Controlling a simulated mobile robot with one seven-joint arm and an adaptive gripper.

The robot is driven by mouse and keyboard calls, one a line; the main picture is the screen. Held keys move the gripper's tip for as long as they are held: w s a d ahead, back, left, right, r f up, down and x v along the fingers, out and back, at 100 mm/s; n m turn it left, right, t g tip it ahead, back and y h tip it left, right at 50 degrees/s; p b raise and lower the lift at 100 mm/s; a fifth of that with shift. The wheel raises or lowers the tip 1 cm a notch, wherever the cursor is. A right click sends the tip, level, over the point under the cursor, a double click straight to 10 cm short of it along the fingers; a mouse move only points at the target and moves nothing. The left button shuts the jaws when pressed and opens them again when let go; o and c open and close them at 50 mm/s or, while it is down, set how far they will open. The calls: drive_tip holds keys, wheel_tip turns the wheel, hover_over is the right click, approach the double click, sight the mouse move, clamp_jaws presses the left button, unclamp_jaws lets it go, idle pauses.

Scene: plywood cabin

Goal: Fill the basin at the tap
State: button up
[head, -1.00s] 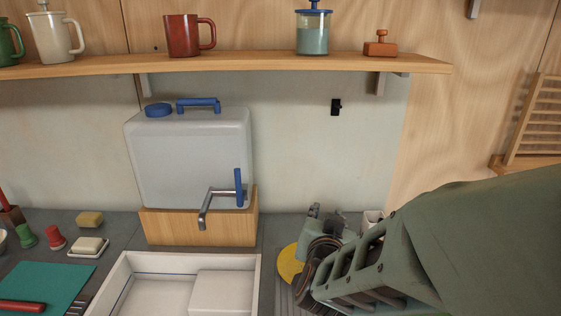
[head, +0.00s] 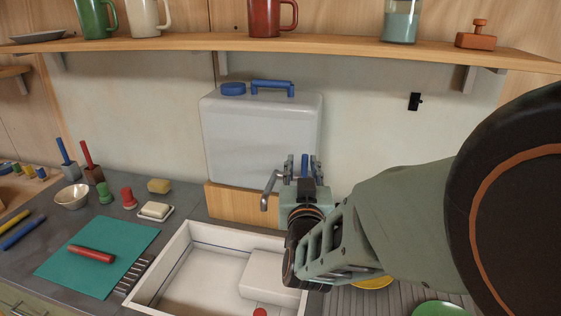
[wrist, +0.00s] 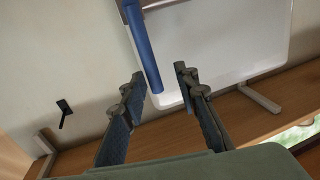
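The white basin (head: 165,258) sits below the tap, with a blue line along its inner wall. A white block-like shape (head: 270,275) is in its right part; I see no water in it. The tap has a bent metal spout (head: 268,190) over the basin's back and an upright blue lever (head: 305,164). It comes from a translucent tank (head: 255,135) on a wooden block. My gripper (head: 303,165) is at the tap, its fingers around the lever. In the wrist view my gripper (wrist: 160,75) is open, with the lever (wrist: 143,45) between the fingertips and apparently apart from both.
A shelf (head: 350,47) with mugs and a jar runs above the tank. Left of the basin are a teal mat (head: 95,255), a soap dish (head: 155,211) and small pots. A yellow disc (head: 371,283) and green plate (head: 440,309) lie right. My arm covers the right counter.

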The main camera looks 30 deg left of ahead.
drive_tip(key=shift+w+a+f, duration=0.15)
drive_tip(key=shift+w, duration=0.35)
drive_tip(key=shift+w+a+f, duration=0.1)
drive_tip(key=shift+w, duration=0.35)
drive_tip(key=shift+c, duration=0.3)
clamp_jaws()
